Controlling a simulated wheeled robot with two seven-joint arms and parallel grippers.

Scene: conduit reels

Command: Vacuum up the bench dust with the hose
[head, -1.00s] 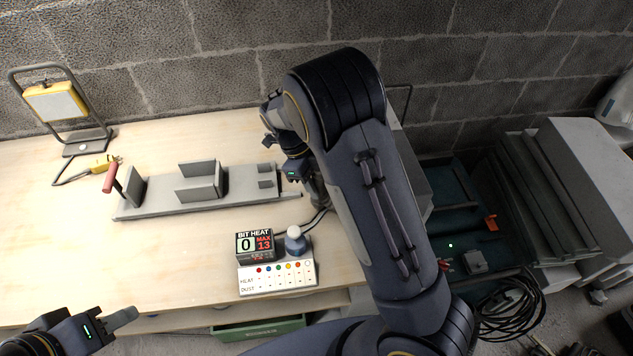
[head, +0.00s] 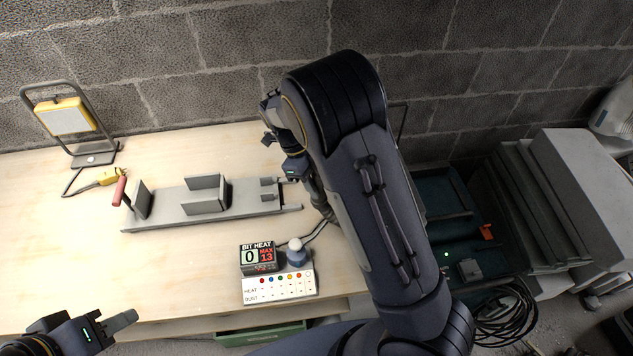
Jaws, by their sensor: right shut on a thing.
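My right gripper (head: 298,180) is over the back right of the pale wooden bench (head: 70,240), just beyond the right end of a grey jig. My forearm partly hides it. It is shut on a dark grey hose piece (head: 318,203) that slants down to the right, its far part hidden behind my arm. My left gripper (head: 127,319) hangs at the front left, over the bench's front edge, apart from everything. Only one finger shows clearly, so its opening is unclear. I cannot make out dust on the bench.
The grey jig (head: 165,215) has upright plates and a red handle (head: 119,191). A work lamp (head: 66,118) stands back left. Coiled cable (head: 505,315) lies right. The front left bench is clear.

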